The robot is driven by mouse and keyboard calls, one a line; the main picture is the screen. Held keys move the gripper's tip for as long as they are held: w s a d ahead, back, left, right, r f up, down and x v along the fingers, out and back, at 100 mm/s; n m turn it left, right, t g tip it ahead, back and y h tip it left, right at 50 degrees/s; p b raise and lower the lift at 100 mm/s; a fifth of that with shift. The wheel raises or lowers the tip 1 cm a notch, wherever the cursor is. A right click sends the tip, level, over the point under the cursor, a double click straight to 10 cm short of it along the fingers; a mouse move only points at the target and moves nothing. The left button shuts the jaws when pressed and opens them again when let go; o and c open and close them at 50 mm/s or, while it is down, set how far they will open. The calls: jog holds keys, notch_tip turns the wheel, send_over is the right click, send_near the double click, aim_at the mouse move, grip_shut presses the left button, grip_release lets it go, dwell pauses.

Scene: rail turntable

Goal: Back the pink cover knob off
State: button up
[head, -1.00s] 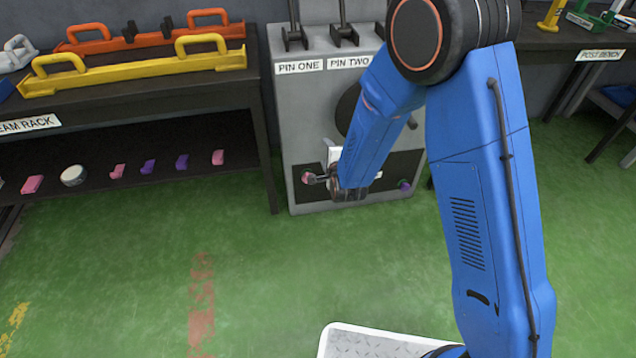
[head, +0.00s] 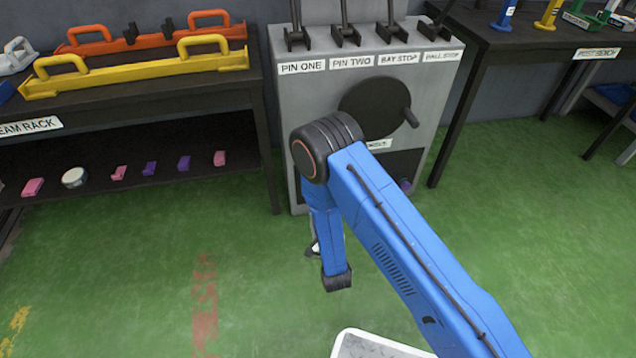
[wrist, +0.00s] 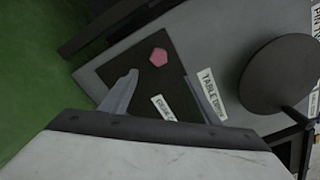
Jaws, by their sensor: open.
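The pink cover knob (wrist: 158,57) shows in the wrist view as a small pink faceted knob on a dark panel of the grey cabinet. My gripper (wrist: 160,85) is open in the wrist view, with one finger on either side of the knob in the picture. The fingers look apart from the knob, and nothing is between them. In the head view my arm hides the pink knob and most of the gripper. A purple knob (head: 406,187) shows at the right of the same dark panel.
The grey cabinet (head: 440,75) carries several levers on top and a dark round wheel with a handle (head: 375,106). A dark rack (head: 130,95) stands to the left, with small pink and purple pieces on its lower shelf. Green floor in front is clear.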

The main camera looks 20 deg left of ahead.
jog(key=x, duration=1.6)
jog(key=shift+w+a, duration=0.25)
jog(key=shift+w, duration=0.05)
jog(key=shift+f, duration=0.1)
jog(key=c, duration=1)
